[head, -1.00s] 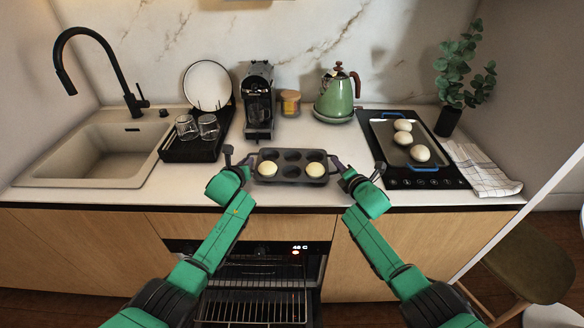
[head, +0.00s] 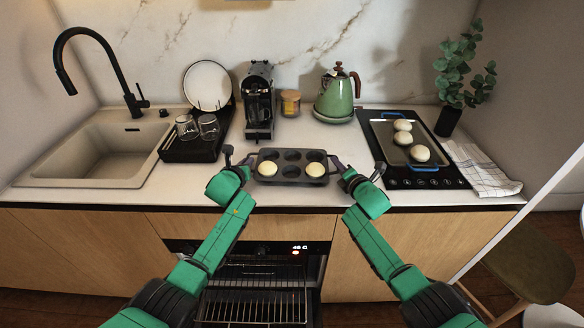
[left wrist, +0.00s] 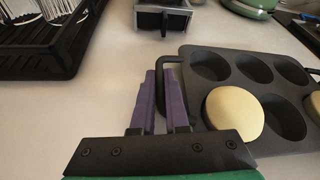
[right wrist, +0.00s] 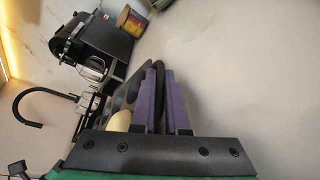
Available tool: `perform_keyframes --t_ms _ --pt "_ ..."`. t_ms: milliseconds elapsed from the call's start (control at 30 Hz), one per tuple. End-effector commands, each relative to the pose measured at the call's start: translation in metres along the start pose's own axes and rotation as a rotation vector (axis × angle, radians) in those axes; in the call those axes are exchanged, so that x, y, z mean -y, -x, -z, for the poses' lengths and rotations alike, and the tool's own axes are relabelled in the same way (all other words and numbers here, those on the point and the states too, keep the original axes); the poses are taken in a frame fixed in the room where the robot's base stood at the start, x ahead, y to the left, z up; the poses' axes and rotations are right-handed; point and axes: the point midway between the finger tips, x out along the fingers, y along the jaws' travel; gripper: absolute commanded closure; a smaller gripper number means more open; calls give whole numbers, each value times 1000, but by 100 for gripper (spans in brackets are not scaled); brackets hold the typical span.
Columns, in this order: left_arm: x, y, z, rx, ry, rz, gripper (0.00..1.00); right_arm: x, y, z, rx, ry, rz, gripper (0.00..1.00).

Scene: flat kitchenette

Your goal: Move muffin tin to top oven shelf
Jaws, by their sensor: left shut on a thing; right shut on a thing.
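The dark muffin tin (head: 292,182) is at the front of the counter, level, with a pale round bun in its left front cup and another in its right front cup; the other cups look empty. My left gripper (head: 244,161) is shut on its left handle, which shows between purple fingers in the left wrist view (left wrist: 164,95). My right gripper (head: 340,166) is shut on the right handle, seen between the fingers in the right wrist view (right wrist: 158,95). I cannot tell if the tin touches the counter. The oven (head: 300,248) below is open; wire racks (head: 255,310) show inside and in front.
A black drying rack with glasses (head: 190,148), a coffee machine (head: 258,105) and a green kettle (head: 335,98) stand behind. A hob (head: 425,182) on the right holds a tray with several buns. The sink (head: 95,150) is at left. Bare counter surrounds the tin.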

Motion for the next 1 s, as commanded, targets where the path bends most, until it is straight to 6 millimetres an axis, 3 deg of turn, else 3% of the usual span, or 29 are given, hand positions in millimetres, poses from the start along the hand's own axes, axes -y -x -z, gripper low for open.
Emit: perform_keyframes --t_ms 467,800,1000 --pt "1 1 -2 1 0 0 100 -2 0 -1 0 0 -1 100" --pt "10 18 -44 1 0 1 100 -41 10 -25 0 0 -2 100" --pt "10 19 -47 1 0 1 100 -43 11 -26 0 0 -1 100"
